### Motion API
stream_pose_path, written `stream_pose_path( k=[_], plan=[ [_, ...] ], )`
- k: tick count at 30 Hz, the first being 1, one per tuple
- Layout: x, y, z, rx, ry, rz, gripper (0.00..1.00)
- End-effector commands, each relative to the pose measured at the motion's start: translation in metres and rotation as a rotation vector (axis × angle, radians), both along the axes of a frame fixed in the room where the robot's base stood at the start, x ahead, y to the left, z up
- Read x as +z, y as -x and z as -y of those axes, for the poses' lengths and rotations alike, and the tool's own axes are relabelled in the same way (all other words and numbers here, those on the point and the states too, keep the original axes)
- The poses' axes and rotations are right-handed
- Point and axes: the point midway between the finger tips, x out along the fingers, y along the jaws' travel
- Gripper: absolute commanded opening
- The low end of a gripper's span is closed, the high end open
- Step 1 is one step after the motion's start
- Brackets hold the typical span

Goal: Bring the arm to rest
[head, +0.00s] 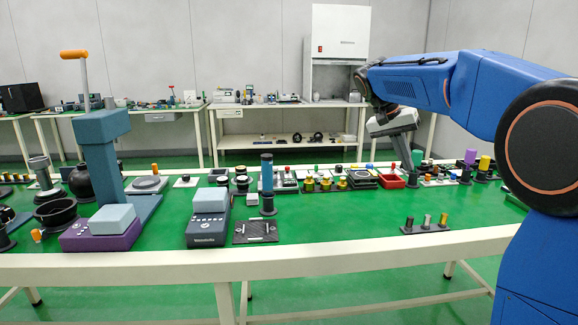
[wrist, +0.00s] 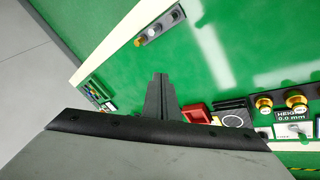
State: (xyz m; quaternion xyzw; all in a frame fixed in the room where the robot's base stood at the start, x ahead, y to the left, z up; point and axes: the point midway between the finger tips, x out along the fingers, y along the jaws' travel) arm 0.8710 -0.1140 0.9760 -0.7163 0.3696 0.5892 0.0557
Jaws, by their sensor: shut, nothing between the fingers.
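My blue arm (head: 420,85) reaches in from the right in the head view and bends down at its wrist. My grey gripper (head: 409,168) points down over the far right part of the green table. In the wrist view my gripper (wrist: 160,80) shows its dark fingers together, with nothing between them. Whether the fingertips touch the table cannot be told.
The green table (head: 340,220) has a clear front middle. A rack of small pegs (head: 426,226) stands at the front right. A tall blue-grey stand (head: 101,165) and a dark device (head: 208,220) are at the left. Several small parts line the back.

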Motion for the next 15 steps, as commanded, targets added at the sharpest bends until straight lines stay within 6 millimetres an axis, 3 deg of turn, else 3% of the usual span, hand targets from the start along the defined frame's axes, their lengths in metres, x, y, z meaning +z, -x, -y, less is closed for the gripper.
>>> stream_pose_path(
  k=[1,15],
  plan=[
    [0.000,0.017,0.001,0.027,-0.017,0.001,0.00],
    [-0.040,0.154,-0.005,0.290,-0.165,0.024,0.00]
  ],
)
